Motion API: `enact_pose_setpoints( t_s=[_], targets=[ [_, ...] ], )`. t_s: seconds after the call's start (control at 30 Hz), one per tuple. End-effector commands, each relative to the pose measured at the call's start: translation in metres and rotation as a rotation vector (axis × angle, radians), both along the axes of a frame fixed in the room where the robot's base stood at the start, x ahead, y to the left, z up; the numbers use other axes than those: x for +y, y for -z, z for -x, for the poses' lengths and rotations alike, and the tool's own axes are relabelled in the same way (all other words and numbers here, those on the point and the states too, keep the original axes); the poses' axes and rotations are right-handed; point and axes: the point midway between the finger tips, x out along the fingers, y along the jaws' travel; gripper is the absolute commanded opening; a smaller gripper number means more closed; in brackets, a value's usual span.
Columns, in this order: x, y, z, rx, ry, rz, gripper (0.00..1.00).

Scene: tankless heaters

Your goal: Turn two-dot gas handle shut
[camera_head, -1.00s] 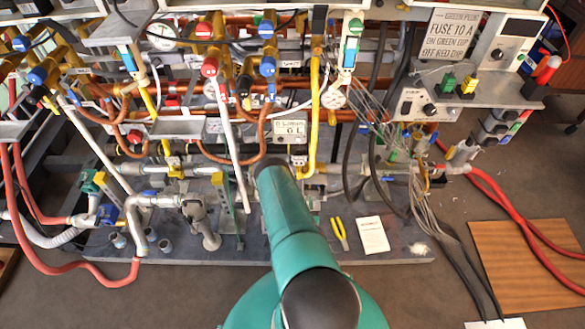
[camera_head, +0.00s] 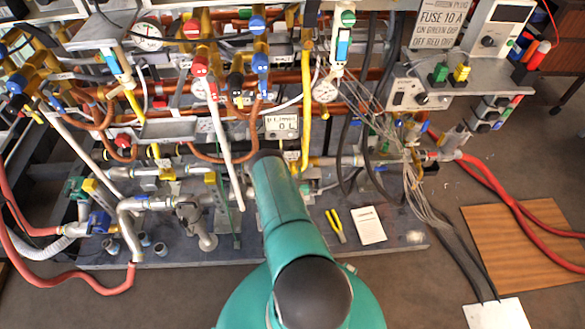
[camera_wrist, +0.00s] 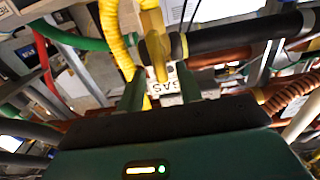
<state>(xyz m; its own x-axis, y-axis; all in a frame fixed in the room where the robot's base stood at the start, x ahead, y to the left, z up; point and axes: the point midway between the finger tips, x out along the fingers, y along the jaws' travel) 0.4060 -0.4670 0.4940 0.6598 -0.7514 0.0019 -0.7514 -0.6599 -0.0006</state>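In the wrist view a yellow handle (camera_wrist: 155,55) stands above a white label (camera_wrist: 172,88) whose visible letters read like "GAS". I cannot make out any dots on it. My gripper (camera_wrist: 160,84) has its two dark green fingers spread apart. The handle's lower end lies between and just beyond the fingertips; I cannot tell whether they touch it. A bright yellow corrugated hose (camera_wrist: 117,40) runs just left of the handle. In the head view my teal arm reaches to the bench and hides the gripper and that handle.
A yellow pipe (camera_head: 306,100) and a meter (camera_head: 282,126) are near my arm's end. A white rod (camera_head: 226,150) leans left of it. Yellow pliers (camera_head: 336,225) and a white card (camera_head: 369,225) lie on the bench base. Red hoses (camera_head: 500,190) run at right.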

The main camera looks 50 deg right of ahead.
Motion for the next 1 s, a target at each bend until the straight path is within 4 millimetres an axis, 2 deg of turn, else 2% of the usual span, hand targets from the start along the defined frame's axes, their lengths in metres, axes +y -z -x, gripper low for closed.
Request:
enact_pose_setpoints(
  t_s=[0.2,0.5,0.7,1.0],
  targets=[
    [-0.017,0.0,-0.017,-0.001,0.0,0.001,0.35],
    [-0.019,0.0,-0.02,0.0,0.0,0.0,0.35],
    [-0.019,0.0,-0.02,0.0,0.0,0.0,0.0],
    [-0.019,0.0,-0.02,-0.009,0.001,-0.009,0.0]
  ],
)
